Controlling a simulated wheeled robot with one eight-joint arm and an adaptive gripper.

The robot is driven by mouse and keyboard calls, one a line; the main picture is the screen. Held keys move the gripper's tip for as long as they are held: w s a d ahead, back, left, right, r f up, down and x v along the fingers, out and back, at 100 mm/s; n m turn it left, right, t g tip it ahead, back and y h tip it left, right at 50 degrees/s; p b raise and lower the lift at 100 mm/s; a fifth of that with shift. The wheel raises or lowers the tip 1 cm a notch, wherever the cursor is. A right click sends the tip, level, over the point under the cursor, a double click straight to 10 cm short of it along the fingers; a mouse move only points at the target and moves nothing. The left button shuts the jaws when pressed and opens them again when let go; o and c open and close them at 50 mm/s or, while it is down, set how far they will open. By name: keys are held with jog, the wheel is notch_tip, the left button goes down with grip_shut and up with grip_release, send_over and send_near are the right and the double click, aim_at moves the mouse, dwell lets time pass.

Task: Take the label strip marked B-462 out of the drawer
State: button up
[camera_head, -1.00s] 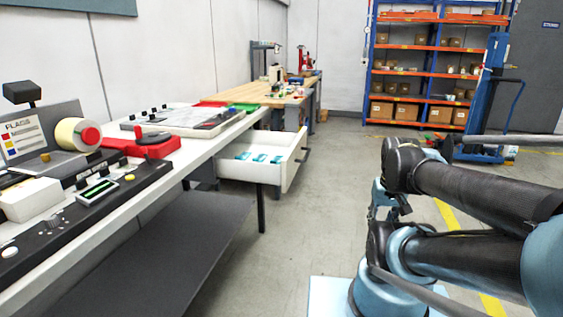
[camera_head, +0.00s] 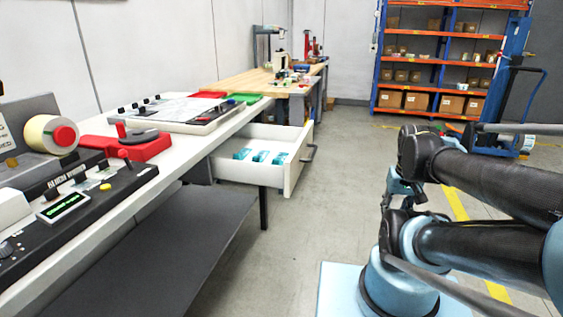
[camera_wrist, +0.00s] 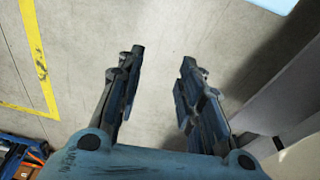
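An open white drawer (camera_head: 296,172) juts out under the workbench in the head view, with a dark handle on its front. Several teal label strips (camera_head: 260,157) lie inside on its floor, apart from each other. Their markings are too small to read, so I cannot tell which is B-462. My gripper (camera_wrist: 161,62) shows in the wrist view with its two fingers apart and nothing between them, above bare floor. In the head view my folded arm is at the right, well away from the drawer, and the fingertips are not clearly visible there.
The workbench (camera_head: 160,160) runs along the left, carrying the label rewinder controls, a red holder (camera_head: 140,148), and red and green trays (camera_head: 243,98). A lower dark shelf (camera_head: 165,250) sits below. The floor between bench and arm is clear. Orange shelving (camera_head: 437,60) stands behind.

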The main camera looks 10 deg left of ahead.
notch_tip(320, 180, up, 20)
jog(key=n+g, duration=0.2)
jog(key=n, duration=1.5)
send_over(278, 160)
notch_tip(278, 160, down, 12)
jog(key=shift+w+r, duration=0.1)
jog(key=shift+w, duration=0.05)
jog(key=shift+w+f, duration=0.15)
jog(key=shift+f, duration=1.15)
jog(key=shift+w+f, duration=0.1)
jog(key=shift+f, duration=1.2)
